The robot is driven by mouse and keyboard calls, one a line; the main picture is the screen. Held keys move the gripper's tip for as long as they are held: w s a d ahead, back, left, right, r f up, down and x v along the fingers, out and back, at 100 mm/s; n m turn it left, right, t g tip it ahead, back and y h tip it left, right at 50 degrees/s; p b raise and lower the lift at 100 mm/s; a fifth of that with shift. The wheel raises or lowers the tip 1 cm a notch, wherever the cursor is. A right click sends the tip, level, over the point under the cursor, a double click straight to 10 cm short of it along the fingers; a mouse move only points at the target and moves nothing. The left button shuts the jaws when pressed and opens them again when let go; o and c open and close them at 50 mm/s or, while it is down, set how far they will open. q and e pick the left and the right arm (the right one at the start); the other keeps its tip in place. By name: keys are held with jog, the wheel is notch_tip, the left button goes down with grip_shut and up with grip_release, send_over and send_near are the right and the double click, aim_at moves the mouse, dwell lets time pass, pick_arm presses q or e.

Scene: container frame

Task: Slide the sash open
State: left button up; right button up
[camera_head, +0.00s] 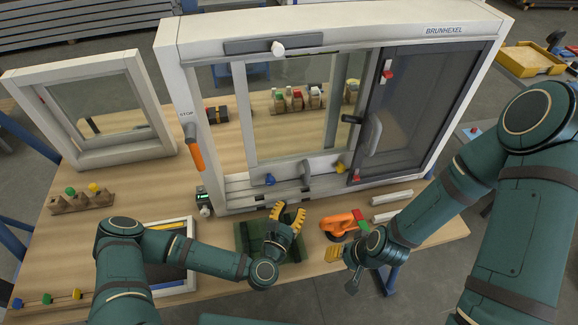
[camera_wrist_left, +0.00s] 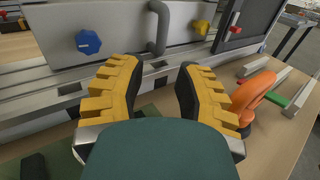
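The white window frame (camera_head: 178,60) stands upright on the table. Its light sash has a bottom rail (camera_head: 290,172) bearing a grey handle (camera_head: 306,170), a blue knob (camera_head: 270,179) and a yellow knob (camera_head: 340,168). A dark-framed panel (camera_head: 410,110) fills the right side, with red knobs and a grey handle. My left gripper (camera_head: 288,214) is open and empty in front of the sash. In the left wrist view its yellow fingers (camera_wrist_left: 148,95) are spread below the handle (camera_wrist_left: 158,28), apart from it. My right gripper (camera_head: 343,268) appears open and empty near the table's front edge.
An orange tool (camera_head: 342,224) lies between my grippers, beside white bars (camera_head: 390,197). A green mat (camera_head: 260,240) lies under my left gripper. A smaller framed pane (camera_head: 95,105) stands at left, near a wooden block with coloured knobs (camera_head: 82,200).

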aim_at(306, 178)
pick_arm(q)
jog(key=shift+d+r+n, duration=0.1)
jog(key=shift+d+n, duration=0.05)
jog(key=shift+n, duration=0.15)
jog(key=shift+w, duration=0.1)
jog(key=p+x, duration=0.1)
jog(key=x, duration=1.2)
jog(key=shift+w+d, duration=0.15)
jog(key=shift+d, duration=0.1)
grip_shut()
